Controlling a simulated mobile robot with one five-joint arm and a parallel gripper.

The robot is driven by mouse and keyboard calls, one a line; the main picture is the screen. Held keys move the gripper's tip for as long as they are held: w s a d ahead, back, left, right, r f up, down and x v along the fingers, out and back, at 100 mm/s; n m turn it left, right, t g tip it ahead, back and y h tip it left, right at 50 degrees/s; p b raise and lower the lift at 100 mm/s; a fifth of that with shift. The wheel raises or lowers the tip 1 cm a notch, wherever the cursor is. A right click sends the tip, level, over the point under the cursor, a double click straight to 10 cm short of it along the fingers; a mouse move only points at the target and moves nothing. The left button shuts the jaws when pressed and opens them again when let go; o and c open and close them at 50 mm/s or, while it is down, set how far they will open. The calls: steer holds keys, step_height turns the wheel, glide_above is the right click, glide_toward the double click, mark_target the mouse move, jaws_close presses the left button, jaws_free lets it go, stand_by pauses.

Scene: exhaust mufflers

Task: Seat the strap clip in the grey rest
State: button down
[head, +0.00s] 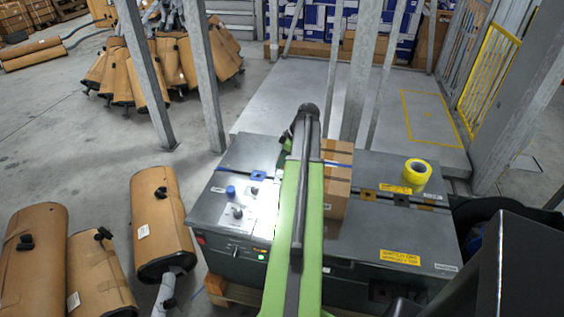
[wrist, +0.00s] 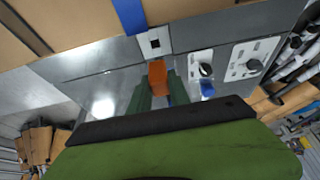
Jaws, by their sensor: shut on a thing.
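My gripper (wrist: 160,88) shows in the wrist view with its two dark green fingers shut on an orange piece, which I take to be the strap clip (wrist: 157,73). The clip sticks out past the fingertips. A light grey square with a dark opening, apparently the grey rest (wrist: 154,41), lies just beyond the clip on the grey machine top. In this view the clip's tip is close to the rest's near edge; I cannot tell whether they touch. In the head view my arm hides the clip, and I cannot make out the rest.
Cardboard boxes (head: 337,178) with a blue strap (wrist: 129,14) stand on the machine top (head: 385,232). A yellow tape roll (head: 417,172) sits to the right. A blue knob (wrist: 207,89) and control panels lie right of the gripper in the wrist view. Wrapped mufflers (head: 160,222) lie on the floor.

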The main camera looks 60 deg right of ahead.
steer(key=shift+f, duration=0.1)
step_height(320, 180, down, 6)
steer(key=b, duration=0.6)
steer(key=shift+r, duration=0.2)
steer(key=shift+f+b, duration=0.35)
steer(key=shift+f, duration=0.1)
stand_by(1.5)
steer(key=c, duration=1.1)
jaws_free()
steer(key=shift+c, duration=0.2)
steer(key=shift+r, duration=0.1)
steer(key=p+v, duration=1.6)
steer(key=v, duration=0.1)
steer(key=shift+r, duration=0.2)
